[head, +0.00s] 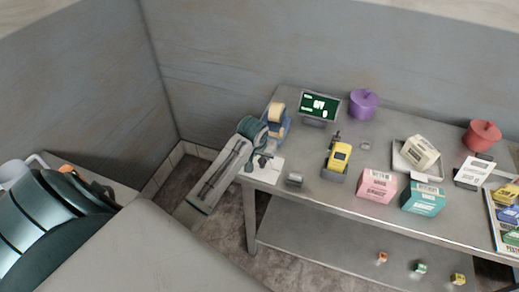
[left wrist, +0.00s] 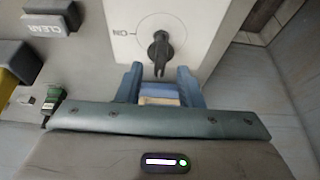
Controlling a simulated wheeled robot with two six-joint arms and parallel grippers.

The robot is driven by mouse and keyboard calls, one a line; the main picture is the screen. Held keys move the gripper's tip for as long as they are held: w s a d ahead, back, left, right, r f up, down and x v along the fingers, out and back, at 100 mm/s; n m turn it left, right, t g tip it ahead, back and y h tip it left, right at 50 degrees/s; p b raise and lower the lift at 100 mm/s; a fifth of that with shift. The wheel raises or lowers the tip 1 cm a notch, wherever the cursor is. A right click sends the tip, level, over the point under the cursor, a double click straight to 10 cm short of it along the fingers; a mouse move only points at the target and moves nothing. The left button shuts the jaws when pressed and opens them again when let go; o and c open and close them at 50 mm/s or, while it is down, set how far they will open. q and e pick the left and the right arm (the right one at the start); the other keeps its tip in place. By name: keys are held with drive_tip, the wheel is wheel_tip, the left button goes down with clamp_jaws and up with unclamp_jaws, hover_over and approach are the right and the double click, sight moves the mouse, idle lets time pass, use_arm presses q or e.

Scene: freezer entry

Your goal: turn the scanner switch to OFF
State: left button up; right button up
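The scanner switch is a black knob (left wrist: 160,52) on a white plate (left wrist: 110,25) with a thin circle around it. An ON mark (left wrist: 121,33) with a short line is left of the knob; its handle lies upright in the picture, across that line. No OFF mark is readable. In the head view the white plate (head: 267,173) lies at the table's left end, partly covered by my left gripper (head: 262,158). In the left wrist view that gripper (left wrist: 159,84) has its blue fingers apart, just short of the knob. My right gripper is not in view.
The grey table (head: 330,205) holds a dark screen (head: 319,105), a blue tape dispenser (head: 285,123) behind the gripper, and a yellow toy-like vehicle (head: 339,157). A grey CLEAR key (left wrist: 50,17) is near the plate. Boxes (head: 377,185) stand farther right. Walls close off the back.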

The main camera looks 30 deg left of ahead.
use_arm(q)
drive_tip(key=a+b+v, duration=0.1)
drive_tip(key=b+v, duration=0.1)
drive_tip(key=v, duration=0.7)
drive_tip(key=shift+d, duration=0.5)
drive_tip(key=shift+r, duration=0.1)
drive_tip(key=shift+s, duration=0.1)
